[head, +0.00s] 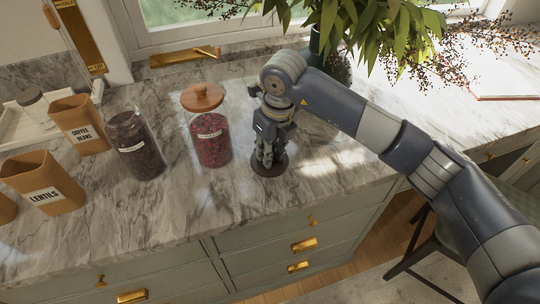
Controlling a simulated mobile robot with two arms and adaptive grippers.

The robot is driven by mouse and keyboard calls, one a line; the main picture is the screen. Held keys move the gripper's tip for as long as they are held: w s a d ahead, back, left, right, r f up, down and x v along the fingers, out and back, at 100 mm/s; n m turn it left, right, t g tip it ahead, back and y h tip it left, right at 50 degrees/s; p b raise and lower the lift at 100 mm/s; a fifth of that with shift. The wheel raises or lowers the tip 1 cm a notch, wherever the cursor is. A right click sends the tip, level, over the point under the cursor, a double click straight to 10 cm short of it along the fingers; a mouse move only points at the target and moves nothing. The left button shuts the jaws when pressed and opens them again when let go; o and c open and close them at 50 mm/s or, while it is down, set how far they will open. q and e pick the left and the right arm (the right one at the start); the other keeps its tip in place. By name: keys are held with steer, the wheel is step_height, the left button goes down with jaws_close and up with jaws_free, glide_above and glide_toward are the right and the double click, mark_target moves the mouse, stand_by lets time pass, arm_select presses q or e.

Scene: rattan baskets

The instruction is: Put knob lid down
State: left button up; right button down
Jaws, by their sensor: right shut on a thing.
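My right gripper (265,158) points straight down near the counter's front edge. The fingers hide the knob. The lid is at or just above the marble; I cannot tell if it touches. An open glass jar (138,145) with dark contents stands to the left. My left gripper is not in view.
A glass jar of red contents with a wooden knobbed lid (203,97) stands just left of my gripper. A leafy plant (365,30) is behind my arm. Marble right of the lid is clear.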

mark_target(275, 163)
step_height(275, 163, down, 3)
steer(key=shift+s+r+p, duration=0.1)
steer(key=shift+p, duration=0.7)
steer(key=shift+f, duration=0.2)
steer(key=shift+f+b, duration=0.2)
steer(key=shift+b, duration=0.1)
steer(key=c, duration=1.4)
jaws_free()
steer(key=shift+c, duration=0.2)
steer(key=shift+r, duration=0.1)
steer(key=shift+r+p, duration=0.2)
steer(key=shift+p, duration=0.1)
step_height(275, 163, up, 12)
steer(key=s+d+b, duration=0.1)
steer(key=b, duration=0.3)
steer(key=shift+f, duration=0.15)
